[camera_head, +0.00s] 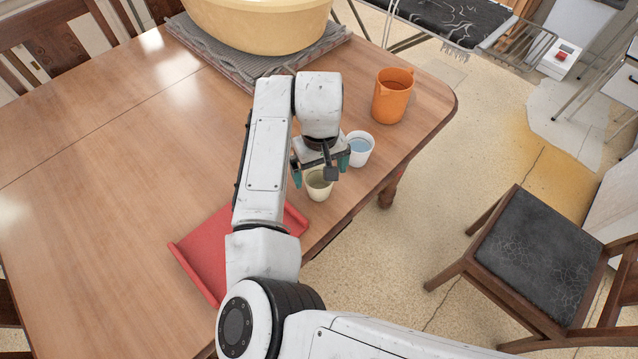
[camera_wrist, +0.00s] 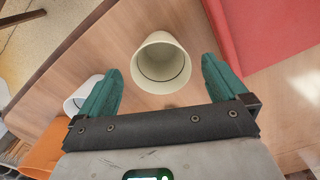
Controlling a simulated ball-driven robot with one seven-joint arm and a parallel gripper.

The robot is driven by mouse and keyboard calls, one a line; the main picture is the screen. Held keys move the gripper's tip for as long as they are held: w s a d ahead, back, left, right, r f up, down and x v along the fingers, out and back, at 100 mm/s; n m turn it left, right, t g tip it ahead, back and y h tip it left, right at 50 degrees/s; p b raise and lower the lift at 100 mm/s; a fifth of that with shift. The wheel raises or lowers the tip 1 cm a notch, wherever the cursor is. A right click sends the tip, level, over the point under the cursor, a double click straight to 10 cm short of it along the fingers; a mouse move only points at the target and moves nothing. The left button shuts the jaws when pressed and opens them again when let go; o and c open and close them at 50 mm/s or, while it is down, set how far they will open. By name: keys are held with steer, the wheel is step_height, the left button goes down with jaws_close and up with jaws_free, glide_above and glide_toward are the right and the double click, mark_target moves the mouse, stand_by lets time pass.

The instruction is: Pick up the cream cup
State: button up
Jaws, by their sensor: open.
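The cream cup (camera_head: 318,186) stands upright on the wooden table near its front right edge. In the wrist view the cream cup (camera_wrist: 161,64) shows its open mouth and looks empty. My gripper (camera_head: 320,168) is above and beside the cup in the head view, partly covering it. In the wrist view my gripper (camera_wrist: 160,75) is open, its two teal fingers on either side of the cup with a gap at each side. Whether the fingertips are level with the cup's rim, I cannot tell.
A white cup with a blue inside (camera_head: 360,149) stands close behind the gripper. An orange jug (camera_head: 392,96) is further back. A red tray (camera_head: 202,258) lies left of my arm. A yellow basin (camera_head: 262,25) sits on a grey mat (camera_head: 215,62). The table's left part is clear.

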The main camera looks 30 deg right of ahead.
mark_target(319, 182)
steer(key=shift+w+f, duration=0.15)
steer(key=shift+f, duration=2.5)
steer(key=shift+c, duration=0.4)
steer(key=c, duration=0.9)
